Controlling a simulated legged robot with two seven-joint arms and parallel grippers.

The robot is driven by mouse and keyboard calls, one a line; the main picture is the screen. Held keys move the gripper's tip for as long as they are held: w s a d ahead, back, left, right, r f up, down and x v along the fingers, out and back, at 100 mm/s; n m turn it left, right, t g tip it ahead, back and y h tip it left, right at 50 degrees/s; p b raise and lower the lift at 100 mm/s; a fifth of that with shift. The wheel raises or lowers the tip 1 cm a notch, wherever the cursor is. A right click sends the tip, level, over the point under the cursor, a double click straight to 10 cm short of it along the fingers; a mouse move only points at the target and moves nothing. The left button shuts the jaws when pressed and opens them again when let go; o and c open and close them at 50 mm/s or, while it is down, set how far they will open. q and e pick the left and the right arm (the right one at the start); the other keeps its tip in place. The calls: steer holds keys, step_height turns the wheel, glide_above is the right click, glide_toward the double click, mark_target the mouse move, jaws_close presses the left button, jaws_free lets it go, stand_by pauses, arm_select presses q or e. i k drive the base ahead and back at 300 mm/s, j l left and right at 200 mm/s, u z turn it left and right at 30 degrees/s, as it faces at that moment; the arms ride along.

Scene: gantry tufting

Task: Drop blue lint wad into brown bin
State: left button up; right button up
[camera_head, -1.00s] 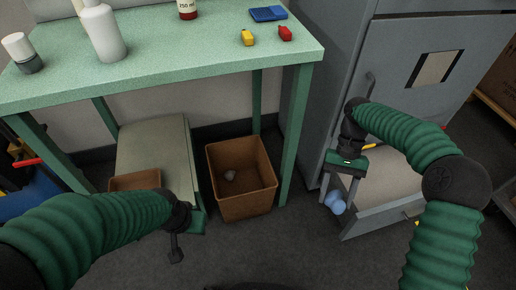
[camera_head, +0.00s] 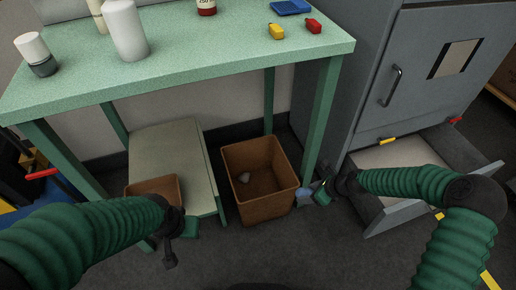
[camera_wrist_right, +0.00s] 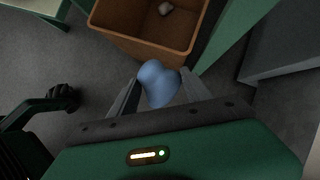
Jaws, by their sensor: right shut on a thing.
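The brown bin (camera_head: 270,208) stands on the floor beneath the green table's right part, with a small pale wad (camera_head: 244,177) inside. My right gripper (camera_head: 312,196) is low, just right of the bin, between it and the cabinet. It is shut on the blue lint wad (camera_head: 305,198). In the right wrist view, the blue wad (camera_wrist_right: 160,84) sits between the fingers, on the near side of the bin's wall (camera_wrist_right: 140,46) and outside its opening. My left gripper (camera_head: 178,242) hangs at the lower left, apart from the bin; its jaw opening is unclear.
The green table (camera_head: 200,65) overhangs the bin, and its right front leg (camera_head: 320,115) stands close to the bin's right side. A grey cabinet (camera_head: 375,90) has an open drawer (camera_head: 395,215) at the right. A pale bench (camera_head: 170,150) with a brown box (camera_head: 155,188) stands left of the bin.

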mark_target(242, 198)
steer(key=i+j, duration=0.3)
steer(key=j, duration=0.15)
steer(key=i+j, duration=0.3)
steer(key=j, duration=0.1)
